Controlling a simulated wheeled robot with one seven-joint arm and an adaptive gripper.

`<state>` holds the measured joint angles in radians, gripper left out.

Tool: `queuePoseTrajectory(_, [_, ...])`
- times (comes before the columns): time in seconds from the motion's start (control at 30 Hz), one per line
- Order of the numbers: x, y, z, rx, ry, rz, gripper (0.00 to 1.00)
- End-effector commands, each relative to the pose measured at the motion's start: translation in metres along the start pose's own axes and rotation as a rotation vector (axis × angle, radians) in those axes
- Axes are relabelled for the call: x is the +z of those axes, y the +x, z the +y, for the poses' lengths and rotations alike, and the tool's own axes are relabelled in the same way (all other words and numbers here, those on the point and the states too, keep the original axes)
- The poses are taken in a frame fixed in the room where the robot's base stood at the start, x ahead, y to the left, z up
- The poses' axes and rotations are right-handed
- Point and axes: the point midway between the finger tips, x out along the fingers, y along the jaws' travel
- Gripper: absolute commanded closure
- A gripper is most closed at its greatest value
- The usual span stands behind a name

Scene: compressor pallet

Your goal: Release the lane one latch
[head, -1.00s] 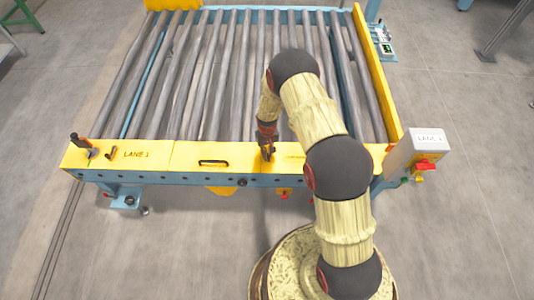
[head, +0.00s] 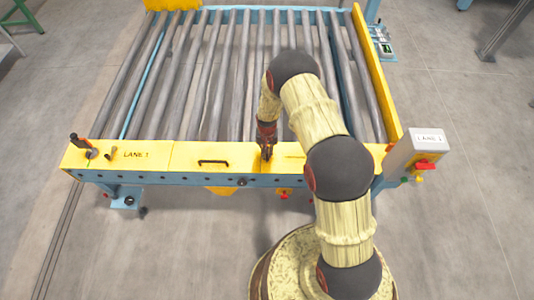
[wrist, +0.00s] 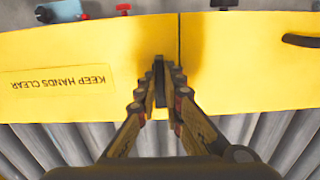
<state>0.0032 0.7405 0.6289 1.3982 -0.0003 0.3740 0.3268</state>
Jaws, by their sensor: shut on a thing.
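My gripper (head: 266,154) is low over the front yellow cover (head: 225,155) of the roller table, right of the cover's black handle (head: 213,162). In the wrist view, my gripper (wrist: 160,85) is shut on a thin dark piece (wrist: 159,78) beside a cover seam. The fingers hide most of that piece, so I cannot tell exactly what it is. At the far left of the cover, by the "LANE 1" label (head: 136,155), stand a dark-topped lever (head: 82,146) and a short peg (head: 111,153). My gripper is well apart from both.
Grey rollers (head: 190,85) lie behind the cover, with a yellow side rail (head: 374,75) at the right. A white box (head: 417,150) with a red handle (head: 426,165) stands at the front right corner. A "KEEP HANDS CLEAR" label (wrist: 57,83) is near my gripper.

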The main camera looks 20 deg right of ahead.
Motion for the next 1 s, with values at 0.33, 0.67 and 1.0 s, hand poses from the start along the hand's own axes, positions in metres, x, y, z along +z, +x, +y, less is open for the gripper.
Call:
queuePoseTrajectory(0.33, [0.000,0.000,0.000,0.000,0.001,0.001,0.80])
queuePoseTrajectory(0.67, [0.000,0.000,0.000,0.000,0.000,0.000,0.73])
queuePoseTrajectory(1.0, [-0.002,-0.029,-0.001,-0.001,0.000,0.003,0.73])
